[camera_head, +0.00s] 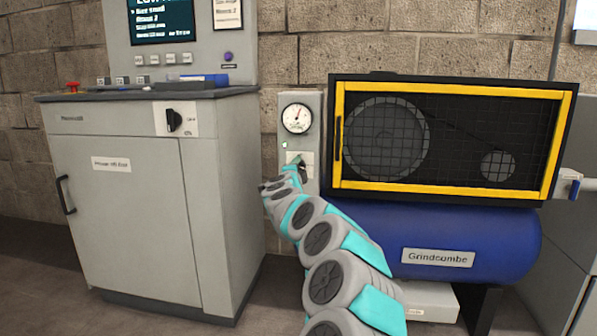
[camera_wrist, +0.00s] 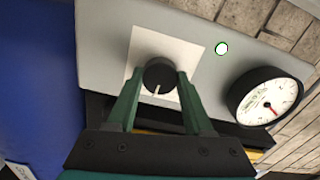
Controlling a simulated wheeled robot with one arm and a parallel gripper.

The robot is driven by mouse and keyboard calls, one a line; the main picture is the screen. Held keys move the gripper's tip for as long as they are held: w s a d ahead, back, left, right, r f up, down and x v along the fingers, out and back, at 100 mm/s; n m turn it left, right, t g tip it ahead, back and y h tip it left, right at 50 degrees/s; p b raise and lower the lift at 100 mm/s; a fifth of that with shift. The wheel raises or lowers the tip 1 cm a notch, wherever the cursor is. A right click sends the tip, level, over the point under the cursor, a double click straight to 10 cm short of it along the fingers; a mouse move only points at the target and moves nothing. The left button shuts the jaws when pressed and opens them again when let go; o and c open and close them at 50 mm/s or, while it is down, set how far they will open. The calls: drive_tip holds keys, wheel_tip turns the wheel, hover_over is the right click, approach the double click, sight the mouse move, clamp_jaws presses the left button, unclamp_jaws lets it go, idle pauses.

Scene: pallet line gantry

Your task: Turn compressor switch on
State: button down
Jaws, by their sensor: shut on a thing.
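The compressor switch is a round black knob (camera_wrist: 158,76) with a pale pointer line, on a whitish plate (camera_wrist: 187,57) in the wrist view. My gripper (camera_wrist: 158,82) is shut on the knob, one green finger on each side. In the head view my gripper (camera_head: 299,162) reaches the grey panel (camera_head: 313,102) left of the compressor, and the arm partly hides the plate. A lit green-white lamp (camera_wrist: 222,48) sits beside the plate. The compressor has a blue tank (camera_head: 450,232) and a yellow-framed mesh guard (camera_head: 450,90).
A round white gauge (camera_head: 296,118) is above the switch on the panel; it also shows in the wrist view (camera_wrist: 268,101). A grey cabinet (camera_head: 130,200) with a black rotary switch (camera_head: 174,120) stands at left. A pipe with a blue valve handle (camera_head: 574,188) is at right.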

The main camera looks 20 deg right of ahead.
idle(0.4)
drive_tip(key=shift+c, duration=1.5)
unclamp_jaws()
drive_tip(key=shift+s, duration=0.1)
drive_tip(key=v, duration=0.7)
drive_tip(key=shift+s+a, duration=0.25)
